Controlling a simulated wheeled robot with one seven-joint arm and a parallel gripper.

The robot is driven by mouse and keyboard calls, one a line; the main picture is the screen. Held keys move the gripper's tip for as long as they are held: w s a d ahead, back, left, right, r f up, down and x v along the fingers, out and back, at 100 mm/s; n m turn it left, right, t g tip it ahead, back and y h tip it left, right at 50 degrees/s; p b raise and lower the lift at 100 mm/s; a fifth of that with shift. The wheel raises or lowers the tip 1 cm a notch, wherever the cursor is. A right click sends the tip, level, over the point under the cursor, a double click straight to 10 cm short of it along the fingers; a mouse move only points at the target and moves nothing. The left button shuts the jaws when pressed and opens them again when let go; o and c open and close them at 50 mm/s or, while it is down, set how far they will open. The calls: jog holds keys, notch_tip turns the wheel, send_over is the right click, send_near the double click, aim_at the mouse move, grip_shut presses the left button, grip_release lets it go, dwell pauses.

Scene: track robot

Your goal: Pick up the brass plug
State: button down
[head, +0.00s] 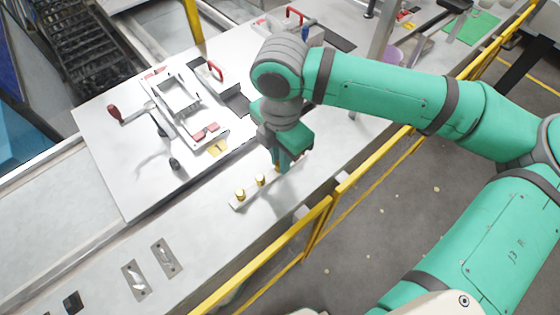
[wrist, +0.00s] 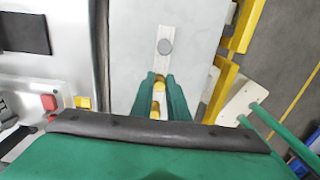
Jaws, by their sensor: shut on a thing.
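A light strip (head: 250,197) lies on the bench with brass plugs standing in a row. One brass plug (head: 240,194) is at its near left end and another brass plug (head: 261,180) stands beside it. My gripper (head: 281,167) is over the strip further along and is shut on a brass plug, mostly hidden by the fingers. In the wrist view my gripper (wrist: 159,82) has its green fingers on either side of the held brass plug (wrist: 158,86). Another brass plug (wrist: 155,109) shows behind it. I cannot tell whether the held plug is clear of the strip.
A yellow rail (head: 340,185) runs along the bench edge.

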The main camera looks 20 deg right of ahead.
jog(key=shift+r, duration=0.1)
jog(key=shift+r, duration=0.5)
notch_tip(320, 180, up, 2)
jog(key=shift+s+r, duration=0.1)
jog(key=shift+r, duration=0.1)
jog(key=s+d+r, duration=0.6)
jog(key=s+r, duration=0.3)
jog(key=s, duration=0.3)
jog(key=shift+s+r, duration=0.2)
jog(key=shift+s, duration=0.05)
